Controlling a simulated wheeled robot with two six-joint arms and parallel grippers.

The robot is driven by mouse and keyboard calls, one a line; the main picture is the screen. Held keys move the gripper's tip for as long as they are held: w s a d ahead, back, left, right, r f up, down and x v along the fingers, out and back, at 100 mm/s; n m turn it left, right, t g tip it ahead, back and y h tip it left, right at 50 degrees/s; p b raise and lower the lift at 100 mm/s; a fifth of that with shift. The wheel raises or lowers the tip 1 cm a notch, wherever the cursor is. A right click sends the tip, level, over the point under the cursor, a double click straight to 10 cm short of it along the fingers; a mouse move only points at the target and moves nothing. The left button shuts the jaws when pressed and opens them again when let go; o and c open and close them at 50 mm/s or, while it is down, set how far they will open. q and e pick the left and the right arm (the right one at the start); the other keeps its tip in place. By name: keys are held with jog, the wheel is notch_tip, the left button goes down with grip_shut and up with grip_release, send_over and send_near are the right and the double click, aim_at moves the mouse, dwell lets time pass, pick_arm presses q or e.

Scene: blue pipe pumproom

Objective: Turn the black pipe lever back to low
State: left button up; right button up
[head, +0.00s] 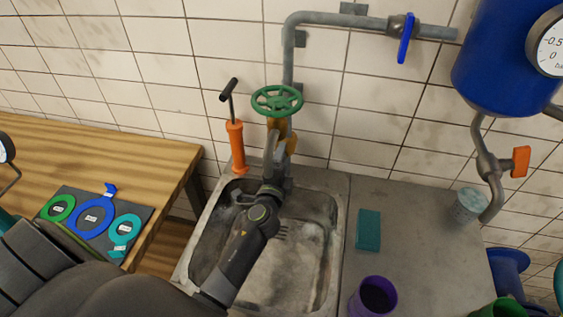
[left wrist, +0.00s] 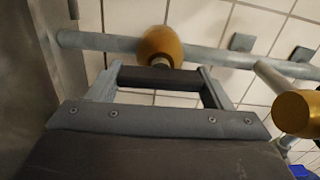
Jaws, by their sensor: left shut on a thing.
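The black pipe lever (left wrist: 160,77) shows in the left wrist view as a short dark bar beside a brass valve body (left wrist: 160,46) on a grey pipe. My left gripper (left wrist: 158,80) is shut on the lever, one finger at each end of the bar. In the head view my left gripper (head: 281,150) reaches over the sink to the upright pipe, just below a green handwheel (head: 277,100). The lever cannot be made out there, behind the gripper. Any marking for low is not visible. My right gripper is not in view.
A sink (head: 330,245) lies under my left arm. An orange pump (head: 236,147) stands close left of the pipe. A second brass part (left wrist: 298,112) is at right in the wrist view.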

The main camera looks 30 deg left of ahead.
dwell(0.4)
pick_arm(q)
jog(key=o, duration=1)
